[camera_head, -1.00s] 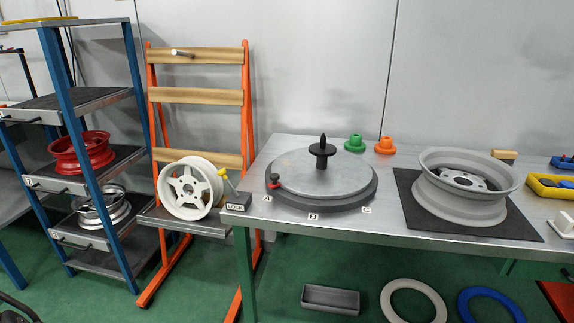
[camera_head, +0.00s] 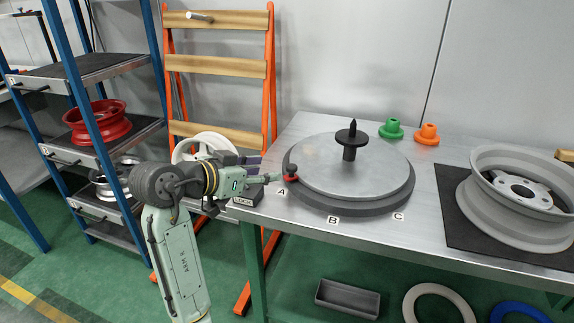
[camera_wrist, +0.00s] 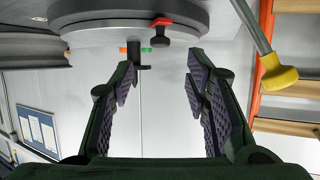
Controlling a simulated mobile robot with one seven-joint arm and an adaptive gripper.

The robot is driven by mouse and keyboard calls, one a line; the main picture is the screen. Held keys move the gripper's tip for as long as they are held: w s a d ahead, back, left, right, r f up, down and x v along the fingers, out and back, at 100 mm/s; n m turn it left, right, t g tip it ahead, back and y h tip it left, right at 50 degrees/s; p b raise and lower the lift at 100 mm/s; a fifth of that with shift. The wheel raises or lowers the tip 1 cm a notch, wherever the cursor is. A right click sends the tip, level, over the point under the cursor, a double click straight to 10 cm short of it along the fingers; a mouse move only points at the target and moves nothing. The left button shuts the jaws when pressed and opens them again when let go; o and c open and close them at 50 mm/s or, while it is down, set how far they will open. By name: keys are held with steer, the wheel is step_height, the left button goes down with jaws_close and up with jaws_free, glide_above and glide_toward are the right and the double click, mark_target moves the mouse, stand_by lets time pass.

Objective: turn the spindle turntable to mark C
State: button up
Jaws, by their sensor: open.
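The grey spindle turntable (camera_head: 325,165) lies on the steel bench, with a black spindle post (camera_head: 350,140) standing on it. Its red handle with a dark knob (camera_head: 291,174) is at the left rim, beside mark A (camera_head: 281,191). Mark B (camera_head: 333,220) is at the front and mark C (camera_head: 398,216) at the front right. My gripper (camera_head: 272,177) is just left of the handle. In the wrist view, which looks upside down, my open fingers (camera_wrist: 162,68) have nothing between them; the red handle (camera_wrist: 163,22) appears beyond their tips.
The LOCK block (camera_head: 246,198) is below my gripper; its yellow-ended lever (camera_wrist: 277,72) is close beside one finger in the wrist view. A grey wheel (camera_head: 515,195) lies on a mat at right.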

mark_target(289, 167)
steer(key=p+x, duration=0.1)
steer(key=x, duration=0.8)
steer(key=shift+c, duration=0.4)
jaws_close()
